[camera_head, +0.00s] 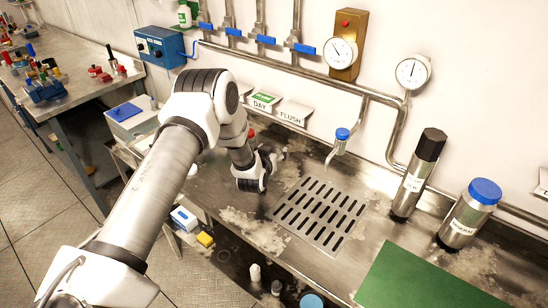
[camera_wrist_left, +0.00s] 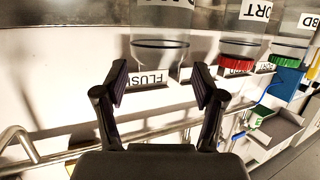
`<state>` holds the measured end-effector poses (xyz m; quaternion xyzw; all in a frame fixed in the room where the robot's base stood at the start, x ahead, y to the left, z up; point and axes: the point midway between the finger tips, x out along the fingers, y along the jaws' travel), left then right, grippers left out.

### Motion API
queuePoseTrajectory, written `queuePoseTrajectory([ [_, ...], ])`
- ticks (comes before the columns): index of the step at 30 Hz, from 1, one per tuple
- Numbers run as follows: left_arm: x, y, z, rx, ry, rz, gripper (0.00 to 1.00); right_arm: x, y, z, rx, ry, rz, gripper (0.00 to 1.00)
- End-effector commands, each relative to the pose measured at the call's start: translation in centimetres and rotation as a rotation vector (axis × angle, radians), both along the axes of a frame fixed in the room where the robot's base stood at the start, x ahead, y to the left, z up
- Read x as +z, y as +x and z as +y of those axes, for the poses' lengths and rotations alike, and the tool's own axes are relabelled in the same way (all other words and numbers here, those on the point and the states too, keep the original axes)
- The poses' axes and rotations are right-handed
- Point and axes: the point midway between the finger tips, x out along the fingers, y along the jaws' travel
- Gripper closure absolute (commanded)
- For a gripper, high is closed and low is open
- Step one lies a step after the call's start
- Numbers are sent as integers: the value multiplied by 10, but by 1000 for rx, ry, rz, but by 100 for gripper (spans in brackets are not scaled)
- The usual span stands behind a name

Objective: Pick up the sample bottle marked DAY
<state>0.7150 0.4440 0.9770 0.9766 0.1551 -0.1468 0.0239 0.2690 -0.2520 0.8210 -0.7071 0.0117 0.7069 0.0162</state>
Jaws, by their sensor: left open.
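No bottle legibly marked DAY shows in either view. A placard reading DAY (camera_head: 264,103) is on the wall ledge in the head view, left of a FLUSH placard (camera_head: 295,113). In the left wrist view a clear container (camera_wrist_left: 160,48) shows beyond and between my fingertips, its lettering cut off at the top edge. The FLUSH placard (camera_wrist_left: 147,78) shows below it, partly behind a finger. My left gripper (camera_head: 264,178) is open and empty, low over the steel counter left of the drain grate; its fingers also show in the left wrist view (camera_wrist_left: 160,85). My arm hides part of the counter.
A slotted drain grate (camera_head: 320,213), a dark-capped steel bottle (camera_head: 413,180) and a blue-capped steel bottle (camera_head: 466,218) are to the right. A green mat (camera_head: 415,281) lies in front. Containers with red (camera_wrist_left: 238,62) and green (camera_wrist_left: 286,62) caps show in the left wrist view.

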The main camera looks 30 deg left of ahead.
Motion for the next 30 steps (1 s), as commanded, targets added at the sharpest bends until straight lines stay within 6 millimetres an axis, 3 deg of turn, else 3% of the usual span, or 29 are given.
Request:
queuePoseTrajectory([
  [8,-3,7,2,-1,-1,2,30,1,0,0,0,0,0,60],
  [12,-4,6,2,-1,-1,2,80,1,0,0,0,0,1,60],
  [13,-4,6,2,-1,-1,2,86,1,0,0,0,0,1,60],
  [25,-3,6,2,-1,-2,4,86,0,0,0,0,0,0,60],
  [30,8,7,2,0,-1,0,86,-7,0,0,0,0,0,60],
])
